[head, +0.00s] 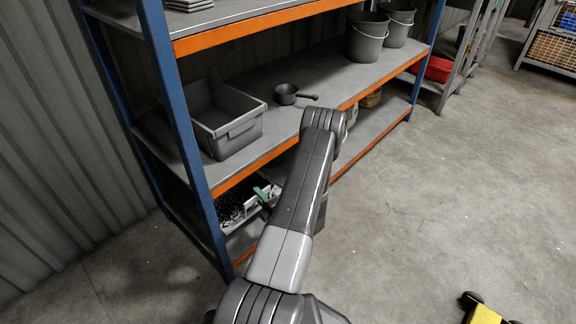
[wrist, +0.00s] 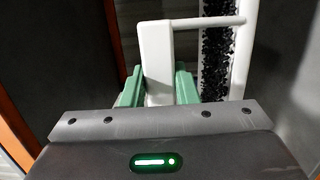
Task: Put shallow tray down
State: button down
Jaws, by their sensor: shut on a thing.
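The shallow tray (head: 236,208) is white and holds dark granules. In the head view it is at the lower shelf level, below the orange beam, and partly hidden by the blue post and my arm. My gripper (head: 264,194) is at its right side, mostly hidden behind my arm. In the wrist view, the green fingers of my gripper (wrist: 158,84) are shut on a white upright part of the tray, and the tray's white edge (wrist: 246,52) runs beside the granules. I cannot tell whether the tray touches the shelf.
The lower shelf (head: 376,122) holds items farther right. The middle shelf (head: 330,80) above carries a grey bin (head: 226,120), a small pan (head: 287,94) and two buckets (head: 367,40). A blue post (head: 185,120) stands close left. The floor (head: 430,210) at right is mostly clear.

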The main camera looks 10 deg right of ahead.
aim_at(255, 205)
notch_tip(255, 205, down, 10)
jog(key=b, duration=0.4)
jog(key=shift+r, duration=0.25)
jog(key=c, duration=1.1)
grip_release()
jog(key=shift+s, duration=0.1)
jog(key=p+v, duration=0.3)
jog(key=v, duration=0.9)
jog(key=b+x, duration=0.2)
jog(key=x, duration=1)
jog(key=shift+b, duration=0.4)
